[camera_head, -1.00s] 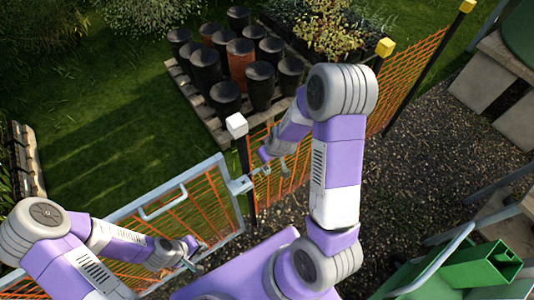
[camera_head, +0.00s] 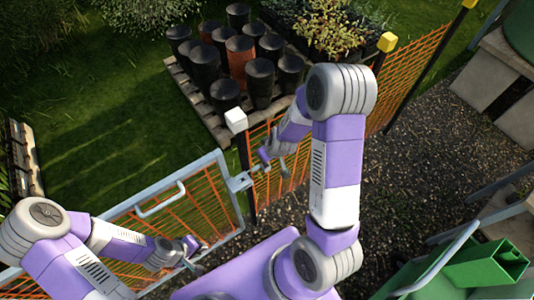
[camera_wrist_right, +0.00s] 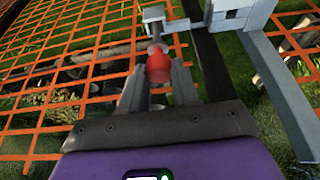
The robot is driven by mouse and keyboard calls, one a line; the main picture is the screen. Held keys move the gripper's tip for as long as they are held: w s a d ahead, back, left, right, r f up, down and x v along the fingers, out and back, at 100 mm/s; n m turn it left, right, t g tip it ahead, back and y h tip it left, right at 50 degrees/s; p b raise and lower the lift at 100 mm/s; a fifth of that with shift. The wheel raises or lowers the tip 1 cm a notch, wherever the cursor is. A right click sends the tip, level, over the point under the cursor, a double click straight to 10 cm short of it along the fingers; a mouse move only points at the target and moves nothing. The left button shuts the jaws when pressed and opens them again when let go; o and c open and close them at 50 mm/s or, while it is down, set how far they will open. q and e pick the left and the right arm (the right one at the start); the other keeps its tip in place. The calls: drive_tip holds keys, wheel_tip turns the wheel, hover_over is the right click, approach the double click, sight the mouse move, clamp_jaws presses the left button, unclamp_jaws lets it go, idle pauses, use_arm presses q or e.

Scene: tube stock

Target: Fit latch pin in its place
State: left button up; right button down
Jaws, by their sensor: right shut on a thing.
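The latch pin shows in the right wrist view by its red knob (camera_wrist_right: 158,68), with a thin metal shank pointing away from me toward a small grey bracket (camera_wrist_right: 154,14). My right gripper (camera_wrist_right: 158,88) has its fingers closed on either side of the knob. The shank's tip is at the bracket; I cannot tell whether it is in a hole. In the head view the latch (camera_head: 240,183) sits at the gate's (camera_head: 215,160) free edge beside the post, and my right gripper (camera_head: 275,158) is just right of it. My left gripper (camera_head: 191,254) is open and empty before the gate mesh.
The white-capped post (camera_head: 236,121) stands beside the latch. An orange mesh fence (camera_head: 410,80) runs to the back right. Black pots stand on a pallet (camera_head: 215,128) behind. A green cart (camera_head: 485,265) is at the lower right, with gravel (camera_head: 400,170) between.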

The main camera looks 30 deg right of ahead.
drive_tip(key=shift+f, duration=0.25)
drive_tip(key=shift+f+b, duration=1.7)
drive_tip(key=shift+b, duration=0.05)
drive_tip(key=c, duration=0.8)
unclamp_jaws()
drive_tip(key=shift+o, duration=0.2)
drive_tip(key=p+v, duration=0.2)
drive_tip(key=v, duration=0.5)
drive_tip(key=shift+r, duration=0.35)
drive_tip(key=shift+s, duration=0.1)
